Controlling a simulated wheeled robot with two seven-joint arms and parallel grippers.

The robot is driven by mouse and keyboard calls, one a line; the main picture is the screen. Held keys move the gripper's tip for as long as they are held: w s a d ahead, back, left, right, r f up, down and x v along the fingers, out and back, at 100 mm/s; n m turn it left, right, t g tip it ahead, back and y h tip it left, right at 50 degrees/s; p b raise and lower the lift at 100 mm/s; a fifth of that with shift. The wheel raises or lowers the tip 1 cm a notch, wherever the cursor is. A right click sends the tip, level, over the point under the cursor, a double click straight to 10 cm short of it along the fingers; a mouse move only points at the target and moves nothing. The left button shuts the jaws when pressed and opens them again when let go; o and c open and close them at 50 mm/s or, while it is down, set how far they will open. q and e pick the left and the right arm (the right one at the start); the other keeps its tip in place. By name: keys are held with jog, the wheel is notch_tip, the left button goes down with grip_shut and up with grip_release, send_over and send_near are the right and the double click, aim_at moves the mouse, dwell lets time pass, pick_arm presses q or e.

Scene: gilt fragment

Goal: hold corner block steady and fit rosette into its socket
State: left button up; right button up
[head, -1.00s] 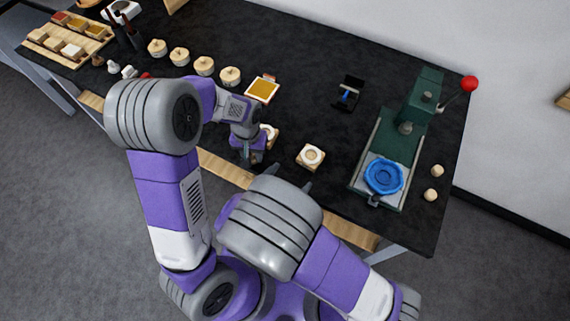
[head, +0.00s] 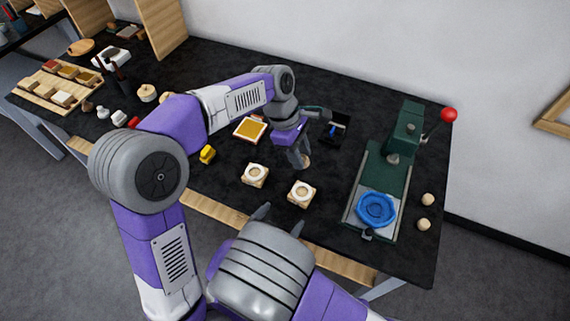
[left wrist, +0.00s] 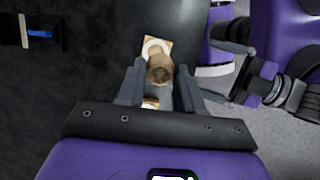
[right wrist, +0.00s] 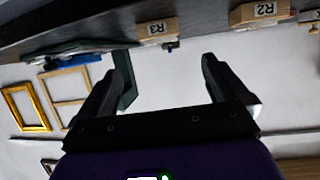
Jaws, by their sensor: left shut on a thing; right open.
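My left gripper (head: 301,160) is shut on a small round tan piece that looks like a rosette (head: 307,161). It also shows between the fingers in the left wrist view (left wrist: 160,70). The piece is above the black table, behind two square wooden corner blocks. The left block (head: 255,175) and right block (head: 301,192) each have a pale round ring on top. In the left wrist view one ringed block (left wrist: 152,46) is partly covered by the held piece. My right gripper (head: 280,219) is open and empty, in front of the blocks; the right wrist view shows blocks marked R3 (right wrist: 157,30) and R2 (right wrist: 262,12).
A green press (head: 388,165) with a red-knobbed lever and a blue ring (head: 376,209) stands to the right. Behind are a black holder (head: 336,126) and an orange-topped tile (head: 250,128). Two wooden balls (head: 428,199) lie far right. A yellow piece (head: 207,154) lies left of the blocks.

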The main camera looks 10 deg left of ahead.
aim_at(302, 192)
pick_arm(q)
jog(key=shift+d+r, duration=0.1)
jog(key=shift+r, duration=0.1)
pick_arm(e)
jog(key=x, duration=1.2)
jog(key=c, duration=1.1)
pick_arm(q)
jog(key=f+m+y, duration=0.1)
jog(key=m, duration=0.1)
jog(key=f+m+y, duration=0.1)
jog(key=m, duration=0.1)
jog(key=d+f+m+y, duration=0.1)
jog(key=f+m, duration=0.1)
jog(key=shift+s, duration=0.35)
notch_tip(302, 192, down, 7)
jog(key=m+t, duration=0.1)
jog(key=m, duration=0.2)
jog(key=shift+d+y, duration=0.15)
jog(key=shift+y, duration=0.25)
jog(key=shift+f, duration=2.15)
